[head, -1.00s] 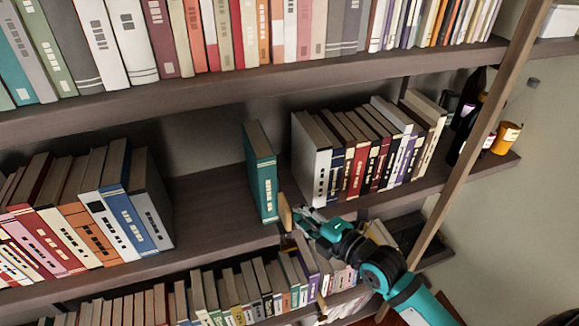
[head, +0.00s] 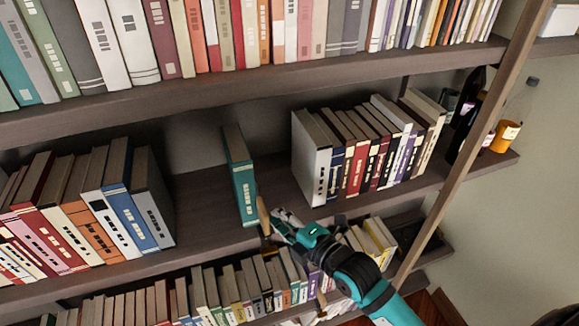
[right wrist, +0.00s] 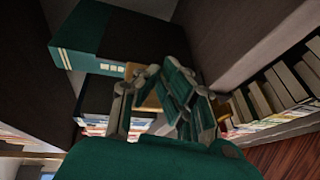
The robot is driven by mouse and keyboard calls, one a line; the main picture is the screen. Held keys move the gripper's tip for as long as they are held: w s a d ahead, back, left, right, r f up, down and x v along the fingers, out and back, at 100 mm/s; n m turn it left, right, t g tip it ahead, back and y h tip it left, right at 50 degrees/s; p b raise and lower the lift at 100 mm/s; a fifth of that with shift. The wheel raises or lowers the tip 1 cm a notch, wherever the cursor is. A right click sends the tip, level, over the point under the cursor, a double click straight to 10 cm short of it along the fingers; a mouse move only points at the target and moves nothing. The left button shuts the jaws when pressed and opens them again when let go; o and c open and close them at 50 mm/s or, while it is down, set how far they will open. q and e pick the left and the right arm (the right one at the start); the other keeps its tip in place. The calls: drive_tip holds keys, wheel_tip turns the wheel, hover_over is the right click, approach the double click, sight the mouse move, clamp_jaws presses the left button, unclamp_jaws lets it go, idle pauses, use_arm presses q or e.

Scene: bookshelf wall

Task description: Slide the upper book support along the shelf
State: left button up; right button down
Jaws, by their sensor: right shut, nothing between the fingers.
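The upper book support, a thin tan upright piece (head: 262,213), stands at the front of the middle shelf (head: 205,232). A teal book (head: 241,178) stands upright just left of it. My right gripper (head: 276,214) is shut and empty, close against the right side of the support; I cannot tell whether they touch. In the right wrist view the gripper (right wrist: 168,80) is in front of the teal book (right wrist: 80,42), with a tan part of the support (right wrist: 148,98) behind its fingers. My left gripper is not in view.
A row of books (head: 350,150) stands to the right on the same shelf, and another group (head: 100,205) to the left. Bare shelf lies between that group and the teal book. Bottles and an orange cup (head: 503,136) stand far right, beyond a wooden post (head: 470,145).

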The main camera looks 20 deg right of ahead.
drive_tip(key=shift+a, duration=0.1)
drive_tip(key=a, duration=0.7)
idle(0.8)
idle(0.3)
drive_tip(key=a, duration=0.7)
idle(0.6)
drive_tip(key=shift+a, duration=1.15)
drive_tip(key=d, duration=0.4)
idle(0.6)
